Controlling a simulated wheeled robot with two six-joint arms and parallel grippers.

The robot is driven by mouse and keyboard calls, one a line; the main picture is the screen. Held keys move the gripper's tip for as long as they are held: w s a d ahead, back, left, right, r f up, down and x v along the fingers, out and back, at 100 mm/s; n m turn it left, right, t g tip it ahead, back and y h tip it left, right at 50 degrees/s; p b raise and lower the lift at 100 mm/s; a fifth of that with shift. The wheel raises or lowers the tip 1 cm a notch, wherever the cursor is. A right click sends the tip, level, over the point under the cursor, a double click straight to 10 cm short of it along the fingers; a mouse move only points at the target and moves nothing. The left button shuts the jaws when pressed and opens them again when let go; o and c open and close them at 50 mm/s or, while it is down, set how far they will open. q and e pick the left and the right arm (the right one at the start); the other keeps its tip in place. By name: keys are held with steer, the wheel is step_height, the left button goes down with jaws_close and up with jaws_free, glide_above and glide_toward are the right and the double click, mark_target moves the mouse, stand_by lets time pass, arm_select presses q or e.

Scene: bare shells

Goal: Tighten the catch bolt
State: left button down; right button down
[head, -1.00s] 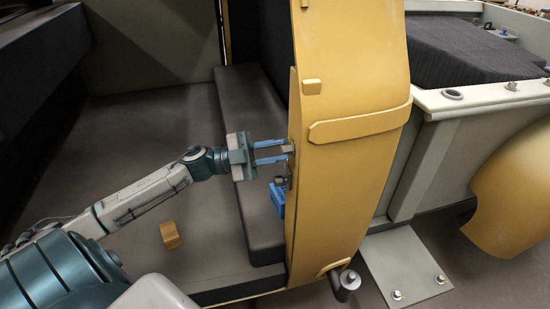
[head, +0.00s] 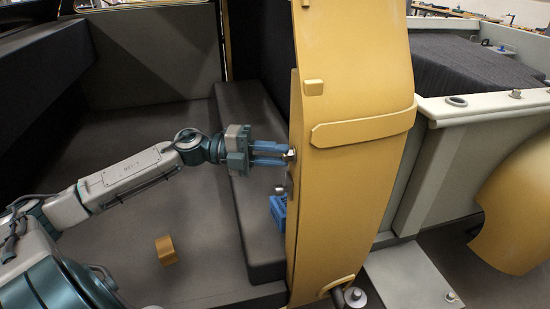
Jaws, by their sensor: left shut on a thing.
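The catch bolt (head: 291,153) shows as a small metal piece at the left edge of the yellow door panel (head: 345,180). My left gripper (head: 285,154) comes in from the left, level with it. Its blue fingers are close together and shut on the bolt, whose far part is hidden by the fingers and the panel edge. My right gripper is not in view.
A blue object (head: 278,208) lies on the dark bench (head: 252,215) below my left gripper, with a small grey part above it. A small orange-brown block (head: 166,250) lies on the floor. A yellow curved fender (head: 515,205) stands at the right.

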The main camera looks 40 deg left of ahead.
arm_select(q)
steer(key=shift+m, duration=0.3)
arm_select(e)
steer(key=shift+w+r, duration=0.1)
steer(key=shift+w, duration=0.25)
arm_select(q)
steer(key=c, duration=1.3)
jaws_free()
steer(key=shift+o, duration=0.2)
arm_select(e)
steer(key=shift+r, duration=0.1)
